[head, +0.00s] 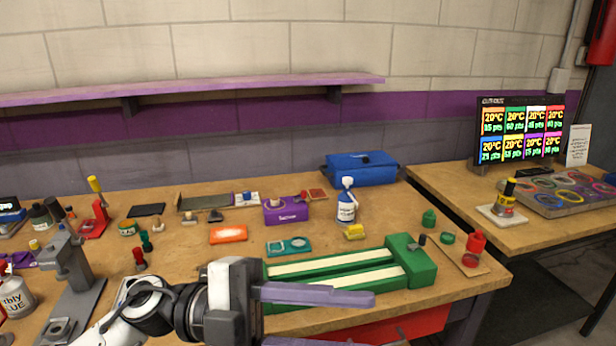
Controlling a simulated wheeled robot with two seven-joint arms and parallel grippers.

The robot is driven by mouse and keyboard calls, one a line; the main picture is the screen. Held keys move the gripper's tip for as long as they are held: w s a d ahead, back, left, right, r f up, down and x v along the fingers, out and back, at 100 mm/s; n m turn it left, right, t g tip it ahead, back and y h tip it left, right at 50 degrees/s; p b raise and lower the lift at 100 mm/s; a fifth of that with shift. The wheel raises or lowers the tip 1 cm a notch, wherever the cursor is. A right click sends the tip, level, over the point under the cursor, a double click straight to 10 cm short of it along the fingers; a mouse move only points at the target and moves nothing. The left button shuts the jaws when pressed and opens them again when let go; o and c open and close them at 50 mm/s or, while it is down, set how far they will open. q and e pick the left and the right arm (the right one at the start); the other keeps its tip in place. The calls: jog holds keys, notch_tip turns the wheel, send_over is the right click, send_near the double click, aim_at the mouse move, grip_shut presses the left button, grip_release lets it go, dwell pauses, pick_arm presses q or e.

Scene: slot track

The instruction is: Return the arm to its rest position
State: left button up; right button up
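My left arm comes in from the lower left, and its gripper (385,320) reaches right over the front edge of the workbench. Its two long lavender fingers are apart, with nothing seen between them; the lower finger is cut off by the bottom of the picture. The upper finger covers part of the near side of the green slot track (412,257), which has two pale strips and a raised block at its right end. I cannot tell how high the gripper is above the bench. My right arm and gripper are not in view.
The workbench (190,290) holds a white bottle (346,207), a purple box (286,212), a blue case (362,170), a grey metal stand (72,265) and a red bottle (475,243). A red bin (395,327) shows below the front edge. A side table with a screen (519,130) stands right.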

pick_arm(q)
jog(key=w+a+f+n+t+y+b, duration=0.1)
jog(key=w+a+f+n+t+y, duration=0.15)
jog(key=w+f+n+t, duration=0.55)
jog(key=w+a+f+n+t+y+b, duration=0.1)
jog(key=w+a+f+n+t, duration=0.25)
jog(key=n+t, duration=0.85)
jog(key=a+f+n+t+y, duration=0.1)
jog(key=a+f+n+y, duration=0.55)
jog(key=f, duration=0.45)
jog(key=s+a+f+n+g+y+b, duration=0.1)
jog(key=s+a+f+n+g+y, duration=0.1)
jog(key=s+f, duration=0.7)
jog(key=s+a+f+n+g+y+b, duration=0.1)
jog(key=s+a+f+g+y, duration=0.3)
jog(key=s+f, duration=0.5)
notch_tip(320, 180, down, 7)
jog(key=shift+s+a+f+n+g+y, duration=0.15)
jog(key=shift+s+a+n+g+y, duration=0.25)
jog(key=shift+g, duration=0.8)
